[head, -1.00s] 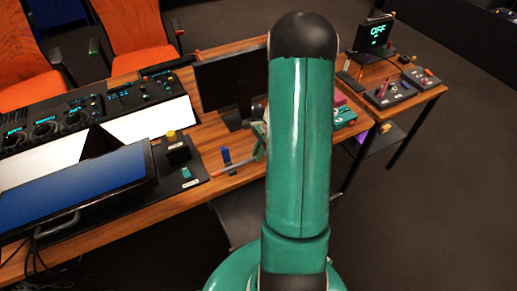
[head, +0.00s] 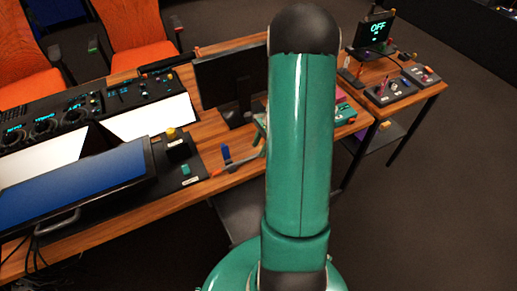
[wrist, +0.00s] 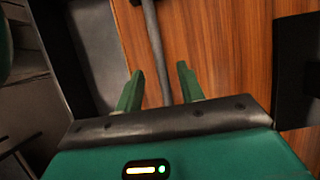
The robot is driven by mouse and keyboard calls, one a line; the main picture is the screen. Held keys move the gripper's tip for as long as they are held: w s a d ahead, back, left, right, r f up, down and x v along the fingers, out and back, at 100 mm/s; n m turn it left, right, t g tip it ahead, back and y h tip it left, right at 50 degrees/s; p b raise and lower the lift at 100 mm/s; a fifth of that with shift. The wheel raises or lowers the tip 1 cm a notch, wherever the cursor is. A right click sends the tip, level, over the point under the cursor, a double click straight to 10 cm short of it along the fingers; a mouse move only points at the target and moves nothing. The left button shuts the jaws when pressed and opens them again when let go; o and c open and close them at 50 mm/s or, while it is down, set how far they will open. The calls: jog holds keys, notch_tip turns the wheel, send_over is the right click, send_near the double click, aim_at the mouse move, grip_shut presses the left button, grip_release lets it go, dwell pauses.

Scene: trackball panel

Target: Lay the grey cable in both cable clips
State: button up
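A grey cable (wrist: 152,38) runs away from me over the wooden table in the wrist view. In the head view a thin grey length with an orange end, likely the cable (head: 236,164), lies near the table's front edge. My gripper (wrist: 158,72) is open, with one green finger on each side of the cable and gaps between; I cannot tell their height difference. In the head view my arm hides most of the gripper. A small blue upright piece (head: 226,153) stands beside the cable. I cannot make out either cable clip for certain.
A dark monitor (head: 222,82) stands behind the cable. Control boxes (head: 391,92) sit on the right table. Bare wood (wrist: 215,45) lies right of the cable.

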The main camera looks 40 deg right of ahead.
jog(key=v, duration=1.1)
jog(key=shift+d+r, duration=0.2)
jog(key=shift+r, duration=0.15)
jog(key=shift+s, duration=0.1)
jog(key=a+r+n+h, duration=0.1)
jog(key=a+r+n, duration=0.4)
jog(key=a+r, duration=0.3)
jog(key=a+r+n+h, duration=0.2)
jog(key=a+r+n, duration=0.35)
jog(key=a, duration=0.45)
jog(key=s+a+r+n+t, duration=0.2)
jog(key=s+a+r+n, duration=0.1)
jog(key=a, duration=0.4)
jog(key=s+a+r+n+t+h, duration=0.1)
jog(key=s+a+r+n+t, duration=0.1)
jog(key=s+a+n, duration=0.3)
jog(key=a+r+n, duration=0.1)
jog(key=a+n, duration=0.1)
jog(key=shift+s+a+n, duration=0.3)
jog(key=shift+s+n, duration=0.05)
jog(key=shift+r, duration=0.15)
